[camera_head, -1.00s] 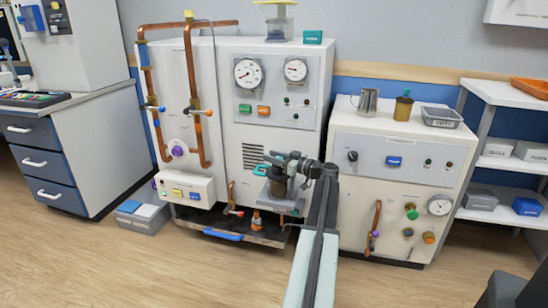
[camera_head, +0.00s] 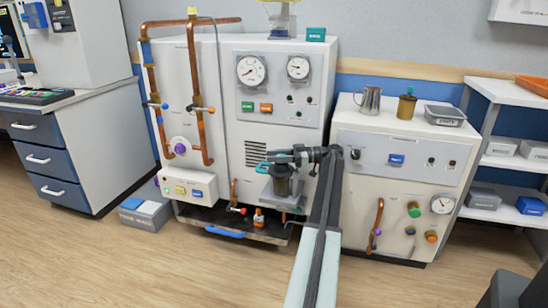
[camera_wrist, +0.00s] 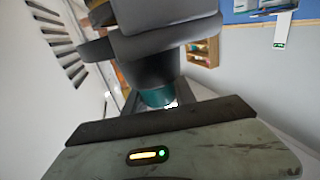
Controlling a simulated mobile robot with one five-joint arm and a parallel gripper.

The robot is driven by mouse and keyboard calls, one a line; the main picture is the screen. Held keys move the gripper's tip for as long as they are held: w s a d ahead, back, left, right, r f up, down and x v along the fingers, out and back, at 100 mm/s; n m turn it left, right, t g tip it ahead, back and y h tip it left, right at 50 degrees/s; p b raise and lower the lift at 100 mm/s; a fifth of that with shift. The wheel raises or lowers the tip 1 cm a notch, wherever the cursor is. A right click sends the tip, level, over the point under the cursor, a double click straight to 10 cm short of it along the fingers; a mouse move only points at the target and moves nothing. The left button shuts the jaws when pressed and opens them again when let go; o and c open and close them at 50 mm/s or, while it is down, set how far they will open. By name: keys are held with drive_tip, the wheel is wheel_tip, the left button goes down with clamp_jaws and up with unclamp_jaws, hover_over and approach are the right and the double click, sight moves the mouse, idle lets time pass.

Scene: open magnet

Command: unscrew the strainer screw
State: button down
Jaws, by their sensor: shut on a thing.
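In the head view my gripper (camera_head: 279,158) is in front of the white cabinet, just above a dark cylindrical canister (camera_head: 283,187) on a small grey shelf. A teal part (camera_head: 263,168), which looks like the strainer screw, shows at the gripper's tip. The gripper is shut on it, and the dark fingers hide most of the contact. In the wrist view the teal part (camera_wrist: 156,96) shows below a large dark rounded shape at top centre. I cannot tell from the frames how far the screw is turned.
Copper pipes (camera_head: 197,90) with valves run up the cabinet's left side. A second white cabinet (camera_head: 388,210) stands right of my arm. The floor in front is clear.

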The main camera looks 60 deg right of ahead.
drive_tip(key=shift+a, duration=0.1)
idle(0.3)
drive_tip(key=c, duration=1)
unclamp_jaws()
drive_tip(key=a+r+p, duration=0.1)
drive_tip(key=s+a+r+p, duration=0.2)
drive_tip(key=r+p, duration=0.1)
drive_tip(key=s+a, duration=0.2)
drive_tip(key=a, duration=0.1)
drive_tip(key=s+a, duration=0.3)
drive_tip(key=s+a+r+p, duration=0.1)
drive_tip(key=s+a, duration=0.1)
drive_tip(key=a, duration=0.1)
drive_tip(key=shift+s+a, duration=0.35)
drive_tip(key=shift+s, duration=0.05)
